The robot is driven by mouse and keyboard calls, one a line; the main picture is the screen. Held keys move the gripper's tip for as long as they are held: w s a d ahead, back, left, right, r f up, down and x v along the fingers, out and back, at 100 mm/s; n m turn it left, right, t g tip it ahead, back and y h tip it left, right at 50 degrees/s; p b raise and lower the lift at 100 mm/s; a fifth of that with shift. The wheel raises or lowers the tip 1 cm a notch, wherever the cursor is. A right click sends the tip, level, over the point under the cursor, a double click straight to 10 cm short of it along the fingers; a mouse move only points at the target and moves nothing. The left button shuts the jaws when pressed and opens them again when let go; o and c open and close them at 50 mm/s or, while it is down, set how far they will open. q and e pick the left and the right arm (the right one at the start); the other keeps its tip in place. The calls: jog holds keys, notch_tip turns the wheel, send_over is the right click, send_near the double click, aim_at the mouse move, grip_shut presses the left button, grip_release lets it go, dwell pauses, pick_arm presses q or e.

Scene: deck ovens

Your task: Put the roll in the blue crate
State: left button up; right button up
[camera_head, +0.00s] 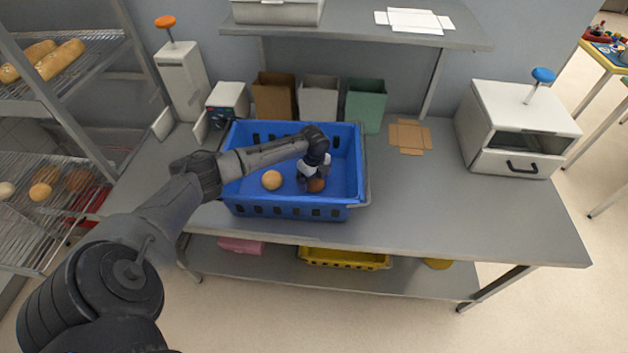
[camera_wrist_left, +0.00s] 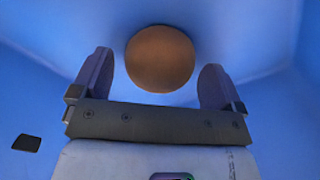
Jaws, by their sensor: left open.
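The blue crate (camera_head: 290,210) stands on the grey table. A pale tan roll (camera_head: 272,180) lies on its floor, left of my left gripper. A browner roll (camera_head: 316,185) lies in the crate at the tips of my left gripper (camera_head: 311,180). In the left wrist view the browner roll (camera_wrist_left: 160,58) sits just beyond and between the two spread fingers of my left gripper (camera_wrist_left: 158,80), with gaps on both sides. The left gripper is open, reaching down inside the crate. My right gripper is not in view.
Brown, grey and green bins (camera_head: 365,105) stand behind the crate. A white drawer unit (camera_head: 516,125) is at the right. A wire rack (camera_head: 50,185) with bread is at the left. A shelf (camera_head: 360,36) hangs above the back. The table right of the crate is mostly clear.

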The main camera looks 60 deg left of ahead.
pick_arm(q)
notch_tip(320, 180, up, 11)
jog(key=shift+p, duration=0.4)
jog(key=shift+f, duration=0.1)
